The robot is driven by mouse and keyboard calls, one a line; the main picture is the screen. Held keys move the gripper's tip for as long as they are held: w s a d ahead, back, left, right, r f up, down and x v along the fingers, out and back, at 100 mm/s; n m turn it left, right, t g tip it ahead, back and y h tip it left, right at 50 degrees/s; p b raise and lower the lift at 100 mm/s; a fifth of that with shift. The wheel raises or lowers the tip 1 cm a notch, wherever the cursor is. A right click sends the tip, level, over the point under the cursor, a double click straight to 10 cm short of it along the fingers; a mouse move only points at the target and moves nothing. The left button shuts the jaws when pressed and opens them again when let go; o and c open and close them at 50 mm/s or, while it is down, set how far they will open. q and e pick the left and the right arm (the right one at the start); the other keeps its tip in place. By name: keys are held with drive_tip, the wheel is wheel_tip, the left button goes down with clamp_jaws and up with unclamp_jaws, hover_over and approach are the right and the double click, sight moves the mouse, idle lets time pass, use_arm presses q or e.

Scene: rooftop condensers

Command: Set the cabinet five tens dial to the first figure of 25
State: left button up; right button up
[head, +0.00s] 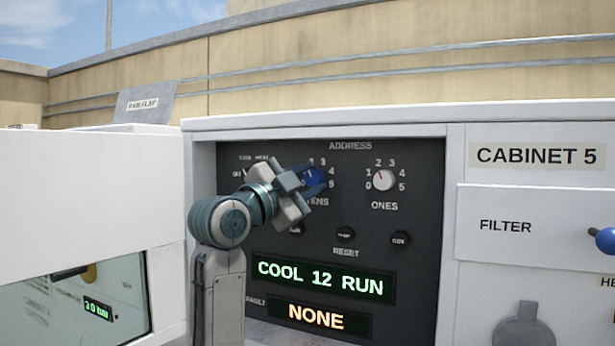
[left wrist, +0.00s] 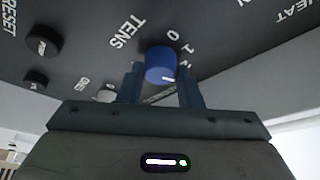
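The cabinet five tens dial (head: 317,177) is a blue knob on the dark panel, above the word TENS. Figures up to 5 ring it, partly hidden by my gripper. My left gripper (head: 304,181) is at the dial. In the left wrist view the dial (left wrist: 160,64) lies between the two fingers (left wrist: 161,86), one on each side. Any gap is too small to tell whether they touch it. My right gripper is not in view.
The white ONES dial (head: 383,179) is to the right. Black buttons (head: 344,234) sit below, near RESET. The displays read COOL 12 RUN (head: 320,279) and NONE (head: 316,317). A FILTER panel with a blue knob (head: 605,240) is at the far right. Another white cabinet (head: 85,190) stands left.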

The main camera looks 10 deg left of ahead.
use_arm(q)
drive_tip(key=o, duration=0.4)
drive_tip(key=shift+a+r, duration=0.15)
drive_tip(key=shift+r, duration=0.1)
drive_tip(key=shift+c, duration=0.2)
drive_tip(key=shift+o, duration=0.4)
drive_tip(key=shift+w+a+f, duration=0.1)
drive_tip(key=shift+w+f, duration=0.1)
drive_tip(key=shift+s, duration=0.1)
drive_tip(key=shift+s+a+f+b, duration=0.1)
drive_tip(key=shift+s+f+b, duration=0.1)
drive_tip(key=shift+s+b, duration=0.15)
drive_tip(key=b+v, duration=0.4)
drive_tip(key=v, duration=0.6)
drive_tip(key=shift+a+b, duration=0.15)
drive_tip(key=shift+b, duration=0.25)
drive_tip(key=shift+r, duration=0.15)
